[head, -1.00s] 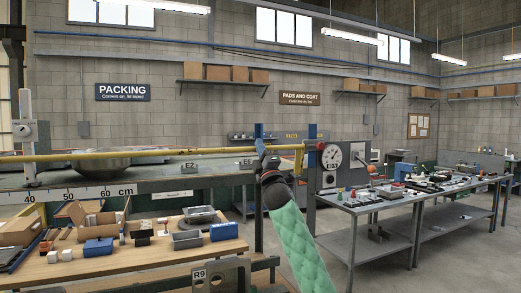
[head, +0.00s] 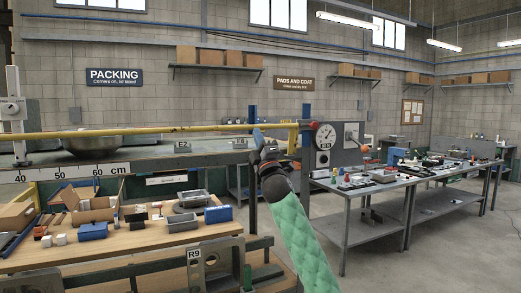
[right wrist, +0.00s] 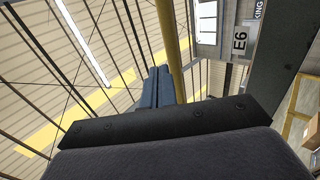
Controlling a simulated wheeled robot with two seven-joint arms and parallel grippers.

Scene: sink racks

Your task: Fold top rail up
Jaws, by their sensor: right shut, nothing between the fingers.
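The top rail (head: 130,132) is a long yellow bar crossing the head view, level, from the left edge to a yellow end piece by the dial. My right gripper (head: 258,136) is at the rail's right part, at the end of a green-sleeved arm. Its blue fingers are shut with nothing between them. In the right wrist view the closed blue fingers (right wrist: 158,86) point at the yellow rail (right wrist: 168,40), which runs past their tips. I cannot tell whether they touch it. My left gripper is out of view.
A round dial gauge (head: 326,136) stands at the rail's right end. A grey ledge with a ruler (head: 75,173) and a metal bowl (head: 90,145) lies at left. A wooden bench (head: 120,243) below holds boxes and parts. Grey tables (head: 365,190) stand at right.

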